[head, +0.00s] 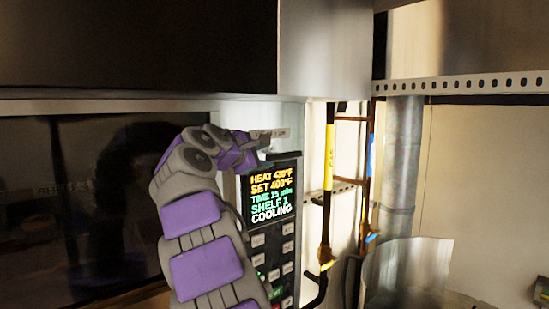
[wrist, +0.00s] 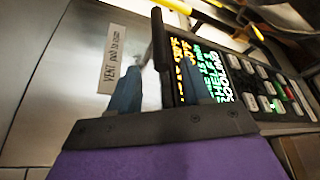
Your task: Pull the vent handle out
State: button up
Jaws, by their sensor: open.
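The vent handle (wrist: 157,40) is a dark slim bar on the metal panel, beside a white label reading "VENT pull to open" (wrist: 117,58). In the head view the handle (head: 284,155) sticks out just above the oven display. My gripper (wrist: 162,72) is open, with one finger on the label side of the handle and the other on the display side. The bar appears to lie between them; contact cannot be told. In the head view my gripper (head: 262,145) is at the handle, and its fingers are partly hidden.
The lit display (head: 271,196) reads "COOLING", with several buttons (head: 273,260) below it. A dark oven window (head: 75,200) is at left, and a metal hood (head: 325,50) overhangs above. A yellow-railed ladder (head: 328,180) and a metal pipe (head: 402,150) stand to the right.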

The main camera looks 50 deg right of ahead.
aim_at(275, 157)
jog(key=x, duration=0.7)
jog(key=shift+d+f+p, duration=0.1)
jog(key=shift+d+p, duration=0.15)
jog(key=shift+p, duration=0.15)
jog(key=shift+c, duration=0.4)
grip_shut()
